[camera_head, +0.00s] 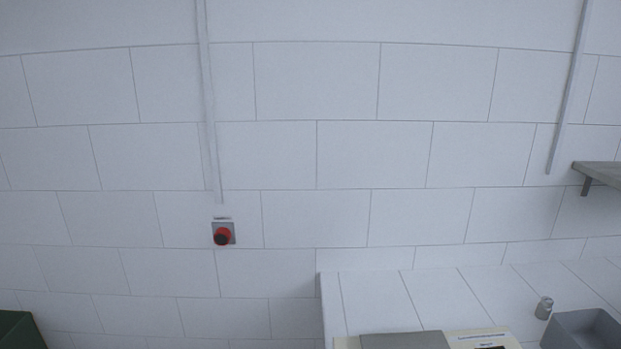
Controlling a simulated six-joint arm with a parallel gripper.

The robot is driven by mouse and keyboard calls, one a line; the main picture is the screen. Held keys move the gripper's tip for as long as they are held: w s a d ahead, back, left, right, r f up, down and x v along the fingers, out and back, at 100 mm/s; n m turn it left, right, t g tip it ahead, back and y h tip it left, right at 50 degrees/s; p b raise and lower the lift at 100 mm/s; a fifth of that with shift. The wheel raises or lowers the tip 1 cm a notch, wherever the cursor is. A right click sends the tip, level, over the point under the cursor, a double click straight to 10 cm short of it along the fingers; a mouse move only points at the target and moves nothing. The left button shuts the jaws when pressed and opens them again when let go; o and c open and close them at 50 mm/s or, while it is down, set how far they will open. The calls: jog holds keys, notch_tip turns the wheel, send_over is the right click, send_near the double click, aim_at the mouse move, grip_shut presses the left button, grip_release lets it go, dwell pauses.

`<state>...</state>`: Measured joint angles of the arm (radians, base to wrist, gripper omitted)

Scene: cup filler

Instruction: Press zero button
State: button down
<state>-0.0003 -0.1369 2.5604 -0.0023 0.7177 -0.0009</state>
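At the bottom edge, on a white tiled ledge, there is a beige device (505,337) with a flat grey plate (405,341), which looks like a scale. A light label strip and a dark patch show on its panel, but the picture edge cuts it off. I cannot make out a zero button on it. A red round button (222,236) on a grey square plate is mounted on the tiled wall, left of centre; no readable marking shows on it. My gripper is not in view.
A small grey cylinder (544,308) stands on the tiled ledge (375,299) beside a grey open bin (585,325). A grey shelf (600,173) juts out at the right. A dark green container (18,330) is at the lower left. Two thin pipes run down the wall.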

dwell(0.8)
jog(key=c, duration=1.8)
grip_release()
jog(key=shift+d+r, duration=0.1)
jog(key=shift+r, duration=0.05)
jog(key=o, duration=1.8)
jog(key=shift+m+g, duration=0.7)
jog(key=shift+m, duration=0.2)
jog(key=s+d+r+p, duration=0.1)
jog(key=p, duration=0.1)
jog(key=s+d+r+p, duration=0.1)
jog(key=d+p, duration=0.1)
jog(key=p, duration=0.1)
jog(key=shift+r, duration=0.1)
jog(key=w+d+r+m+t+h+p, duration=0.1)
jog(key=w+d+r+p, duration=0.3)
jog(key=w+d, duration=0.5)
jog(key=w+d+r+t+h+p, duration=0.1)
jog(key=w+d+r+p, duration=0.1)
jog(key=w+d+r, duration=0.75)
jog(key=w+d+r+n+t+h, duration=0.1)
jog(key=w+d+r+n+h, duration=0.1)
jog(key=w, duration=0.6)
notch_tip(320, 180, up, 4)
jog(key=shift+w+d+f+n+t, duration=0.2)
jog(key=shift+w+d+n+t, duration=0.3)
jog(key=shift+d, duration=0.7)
